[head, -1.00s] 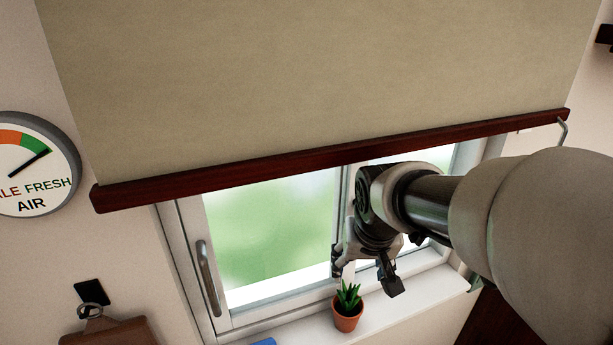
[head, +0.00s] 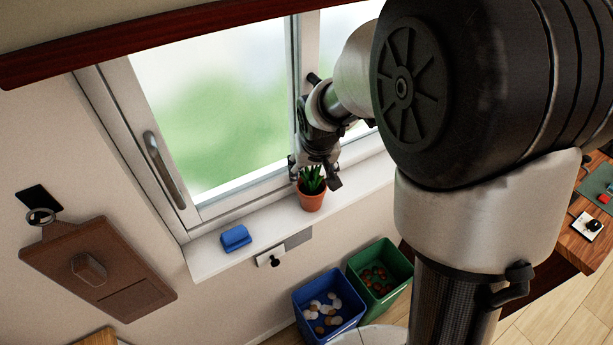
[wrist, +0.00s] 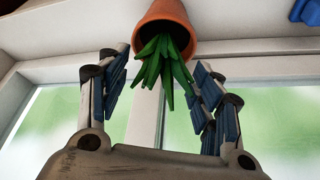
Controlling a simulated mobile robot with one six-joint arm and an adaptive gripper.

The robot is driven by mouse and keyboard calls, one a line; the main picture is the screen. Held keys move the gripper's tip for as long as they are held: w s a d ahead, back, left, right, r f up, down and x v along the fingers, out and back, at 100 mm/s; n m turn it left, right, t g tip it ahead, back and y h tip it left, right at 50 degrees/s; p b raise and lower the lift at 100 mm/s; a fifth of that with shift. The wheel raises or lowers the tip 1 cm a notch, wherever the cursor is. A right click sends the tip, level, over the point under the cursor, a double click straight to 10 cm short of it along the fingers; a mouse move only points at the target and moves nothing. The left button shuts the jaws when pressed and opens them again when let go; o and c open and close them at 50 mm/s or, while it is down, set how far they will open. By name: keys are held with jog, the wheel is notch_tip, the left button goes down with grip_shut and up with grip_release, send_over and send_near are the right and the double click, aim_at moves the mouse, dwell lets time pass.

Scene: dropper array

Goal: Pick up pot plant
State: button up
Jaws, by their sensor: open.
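The pot plant, a terracotta pot (head: 311,200) with spiky green leaves (head: 312,179), stands upright on the white windowsill (head: 345,204). My gripper (head: 315,176) is just above and behind the pot, with its fingers on either side of the leaves. In the wrist view, the pot (wrist: 168,22) appears upside down at the top. There my gripper (wrist: 160,75) is open, with the leaves between its two blue-padded fingers and the pot rim just beyond the fingertips. I see no clear contact with the pot.
A blue block (head: 235,238) lies on the sill to the left. The window frame (head: 245,197) is close behind my gripper. A blue bin (head: 330,305) and a green bin (head: 381,276) stand below the sill. A clipboard (head: 75,262) hangs on the left wall.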

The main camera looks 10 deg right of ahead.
jog(key=shift+w+f, duration=0.25)
jog(key=shift+f, duration=0.25)
jog(key=shift+s, duration=0.1)
grip_shut()
dwell(0.3)
jog(key=shift+r, duration=0.1)
